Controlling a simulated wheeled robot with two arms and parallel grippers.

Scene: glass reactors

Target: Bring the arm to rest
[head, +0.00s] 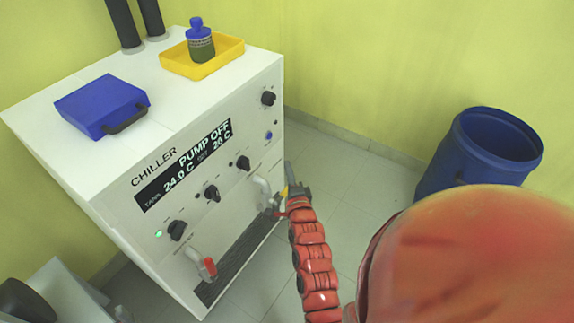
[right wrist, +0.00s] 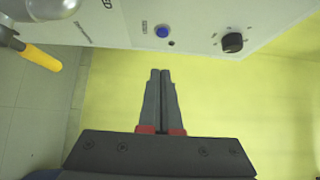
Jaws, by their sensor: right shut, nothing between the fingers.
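My right arm (head: 315,255) is orange-red and reaches up from the bottom of the head view toward the chiller's right side. My right gripper (head: 297,192) is beside the front right edge of the white chiller (head: 75,165). In the right wrist view the right gripper (right wrist: 160,72) has its two dark fingers together, with nothing between them. Its fingertips stand clear of the chiller's panel, against the yellow wall. My left gripper is not in view.
The chiller panel has several black knobs, a blue button (right wrist: 162,31) and a yellow-handled valve (right wrist: 40,57). A blue case (head: 100,103) and a yellow tray (head: 225,62) holding a bottle (head: 201,48) are on top. A blue barrel (head: 485,150) stands at the right.

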